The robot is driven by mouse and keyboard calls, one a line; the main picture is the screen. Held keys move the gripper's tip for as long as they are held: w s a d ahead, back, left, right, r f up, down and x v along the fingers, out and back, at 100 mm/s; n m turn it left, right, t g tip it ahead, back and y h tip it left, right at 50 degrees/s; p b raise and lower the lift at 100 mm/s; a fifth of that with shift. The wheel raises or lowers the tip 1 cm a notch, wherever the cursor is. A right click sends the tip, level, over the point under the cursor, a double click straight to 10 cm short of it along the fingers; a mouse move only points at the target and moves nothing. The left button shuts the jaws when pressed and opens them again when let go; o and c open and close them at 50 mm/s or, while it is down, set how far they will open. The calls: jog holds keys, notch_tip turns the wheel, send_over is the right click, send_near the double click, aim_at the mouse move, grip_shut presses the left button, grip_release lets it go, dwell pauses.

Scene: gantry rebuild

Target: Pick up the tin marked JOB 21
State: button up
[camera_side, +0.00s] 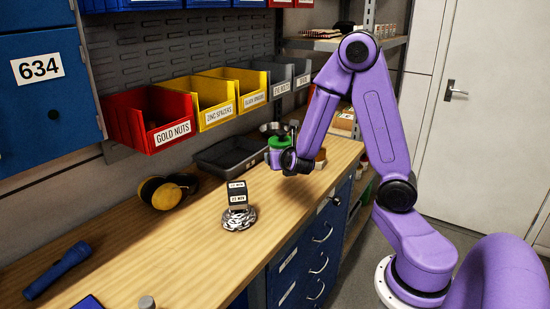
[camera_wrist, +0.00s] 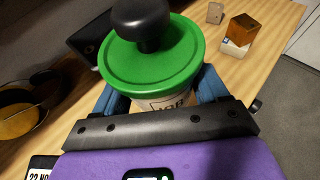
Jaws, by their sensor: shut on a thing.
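A tin with a green lid and a black knob shows in the wrist view (camera_wrist: 150,65), and small in the side view (camera_side: 278,143) near the far end of the bench. Its pale label is mostly hidden by my gripper, so I cannot read the job number in full. My gripper (camera_wrist: 163,95) is shut on this tin, with a blue finger on either side below the lid. In the side view my gripper (camera_side: 282,158) holds the tin upright. I cannot tell whether its base touches the bench.
A grey tray (camera_side: 228,155) lies behind, near the tin. Yellow ear defenders (camera_side: 160,193) and a blue torch (camera_side: 58,268) lie left. Wooden blocks (camera_wrist: 241,30) stand beyond the tin. Bins (camera_side: 150,120) hang above.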

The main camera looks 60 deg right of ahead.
jog(key=shift+s+a+r, duration=0.25)
jog(key=shift+s+r, duration=0.05)
jog(key=shift+s, duration=0.3)
jog(key=shift+s+a+r, duration=0.25)
jog(key=shift+s+r, duration=0.05)
jog(key=shift+s, duration=0.35)
jog(key=shift+s+a+r, duration=0.25)
jog(key=shift+s+r, duration=0.05)
jog(key=shift+s, duration=0.3)
